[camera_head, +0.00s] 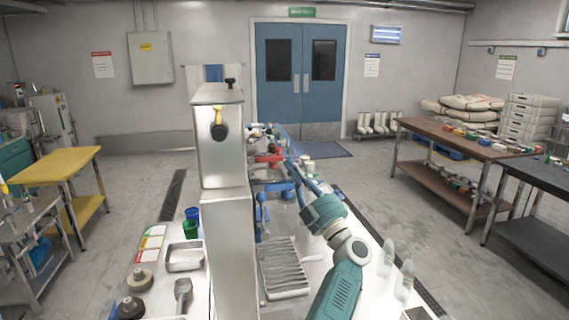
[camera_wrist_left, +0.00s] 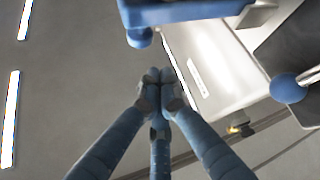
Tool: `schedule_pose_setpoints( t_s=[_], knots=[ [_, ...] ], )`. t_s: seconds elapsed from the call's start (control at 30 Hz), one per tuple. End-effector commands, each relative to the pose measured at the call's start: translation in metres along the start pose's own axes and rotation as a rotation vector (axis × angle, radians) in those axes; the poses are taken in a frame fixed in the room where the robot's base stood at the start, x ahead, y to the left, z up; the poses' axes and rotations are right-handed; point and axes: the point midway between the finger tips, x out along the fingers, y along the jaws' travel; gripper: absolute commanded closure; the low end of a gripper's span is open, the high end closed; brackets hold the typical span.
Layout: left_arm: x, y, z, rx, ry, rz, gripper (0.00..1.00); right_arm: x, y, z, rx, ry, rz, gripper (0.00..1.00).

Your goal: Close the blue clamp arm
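In the left wrist view a thick blue bar (camera_wrist_left: 190,12) with a rounded blue end crosses the top, and a blue ball knob (camera_wrist_left: 287,88) on a metal rod is at the right. I cannot tell which is the clamp arm. In the head view blue parts (camera_head: 262,215) show beside the tall steel machine (camera_head: 222,140). My left gripper (camera_head: 297,166) reaches past these parts. In the wrist view its blue fingers (camera_wrist_left: 158,78) meet at the tips with nothing visible between them, just below and apart from the blue bar. My right gripper is out of view.
A ribbed metal tray (camera_head: 284,268) lies on the bench right of the machine. Clear bottles (camera_head: 404,280) stand at the bench's right side. A red part (camera_head: 268,158) and small items crowd the far end. A pale metal box (camera_wrist_left: 200,70) is close beside my fingers.

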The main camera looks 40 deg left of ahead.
Motion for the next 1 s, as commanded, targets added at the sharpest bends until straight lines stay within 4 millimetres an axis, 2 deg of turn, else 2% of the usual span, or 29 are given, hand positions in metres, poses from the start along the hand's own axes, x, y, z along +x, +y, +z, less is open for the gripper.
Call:
schedule_pose_setpoints(
  t_s=[0.53, 1.0],
  knots=[
    [-0.031, -0.008, 0.039, 0.353, -0.001, 0.280, 1.00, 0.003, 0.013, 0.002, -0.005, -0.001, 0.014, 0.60],
    [-0.038, -0.013, 0.048, 0.353, 0.000, 0.281, 1.00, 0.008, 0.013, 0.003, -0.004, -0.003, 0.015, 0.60]
  ],
)
